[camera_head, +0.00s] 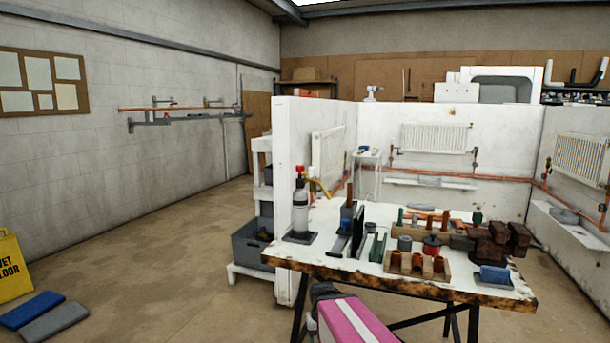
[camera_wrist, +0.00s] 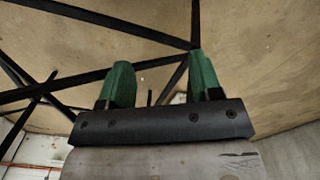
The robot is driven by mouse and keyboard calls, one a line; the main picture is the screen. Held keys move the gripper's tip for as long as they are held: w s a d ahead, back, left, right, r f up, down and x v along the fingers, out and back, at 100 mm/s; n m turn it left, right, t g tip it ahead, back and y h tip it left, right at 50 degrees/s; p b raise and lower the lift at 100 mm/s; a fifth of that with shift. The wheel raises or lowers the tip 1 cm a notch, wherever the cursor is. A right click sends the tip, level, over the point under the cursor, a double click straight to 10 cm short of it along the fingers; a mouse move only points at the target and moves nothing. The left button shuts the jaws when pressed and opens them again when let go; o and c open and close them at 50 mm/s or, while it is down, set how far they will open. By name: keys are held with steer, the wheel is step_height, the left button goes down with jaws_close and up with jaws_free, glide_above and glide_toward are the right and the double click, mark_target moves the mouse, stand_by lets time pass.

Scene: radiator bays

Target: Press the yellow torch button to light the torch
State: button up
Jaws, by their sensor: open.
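A grey gas bottle (camera_head: 300,212) with a red cap stands upright on a dark base at the left end of the workbench (camera_head: 330,268). A yellow torch part (camera_head: 318,186) sticks out to the right near its top. The button is too small to make out, and I see no flame. My gripper (camera_wrist: 158,62) shows in the wrist view with two green fingers apart and nothing between them. Floor and dark trestle bars lie beyond it, and the torch is not in that view. My pink and white arm rises in front of the bench in the head view.
The bench holds wooden racks (camera_head: 422,264) with copper fittings, a red-lidded pot (camera_head: 432,246), brown blocks (camera_head: 492,246) and a blue roll (camera_head: 494,274). A white partition (camera_head: 298,150) stands behind the bottle. A yellow floor sign (camera_head: 12,268) stands far left. Floor left of the bench is mostly clear.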

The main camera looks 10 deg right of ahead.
jaws_close()
stand_by(1.6)
